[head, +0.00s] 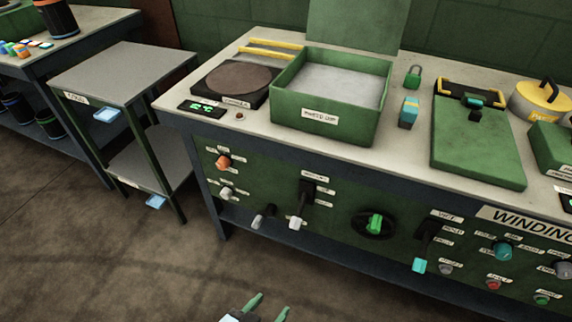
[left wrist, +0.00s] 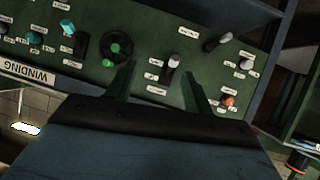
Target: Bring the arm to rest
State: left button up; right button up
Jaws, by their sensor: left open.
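My left gripper (head: 268,302) shows at the bottom edge of the head view, over the bare floor in front of the bench. Its two green fingers are apart with nothing between them. In the left wrist view the open fingers of my left gripper (left wrist: 160,85) point toward the bench's green control panel (left wrist: 140,52). A lever with a pale handle (left wrist: 172,65) shows between them in the picture, but I cannot tell the distance. My right gripper is in neither view.
The workbench (head: 420,188) carries an open green box (head: 325,122), a dark round plate (head: 238,78), a padlock (head: 412,76) and a green clipboard-like panel (head: 478,145). Levers and a handwheel (head: 374,224) stick out of its front. A grey shelf cart (head: 125,72) stands left. The floor (head: 110,260) is clear.

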pick_arm(q)
jog(key=s+a+f+m+g+y, duration=0.15)
jog(key=a+f, duration=0.35)
jog(key=a, duration=0.6)
jog(key=a+f+m+g+y, duration=0.1)
jog(key=a+f+y, duration=0.3)
jog(key=a, duration=0.8)
jog(key=s+a+f+m+g+y, duration=0.1)
jog(key=a+f, duration=0.6)
jog(key=a, duration=0.4)
jog(key=s+a+f+n+g+y, duration=0.25)
jog(key=s+a, duration=0.55)
jog(key=a, duration=0.4)
jog(key=s+a+f+n+g+y, duration=0.1)
jog(key=s+a+g+y, duration=0.2)
jog(key=s+a, duration=0.65)
jog(key=d+f+n+h, duration=0.1)
jog(key=d+f, duration=0.3)
jog(key=d, duration=1)
jog(key=d+f+h, duration=0.3)
jog(key=d+f, duration=0.2)
jog(key=d, duration=0.8)
jog(key=shift+s+d+f+n+h, duration=0.15)
jog(key=shift+s+d+n+h, duration=0.05)
jog(key=shift+d+n+h, duration=0.2)
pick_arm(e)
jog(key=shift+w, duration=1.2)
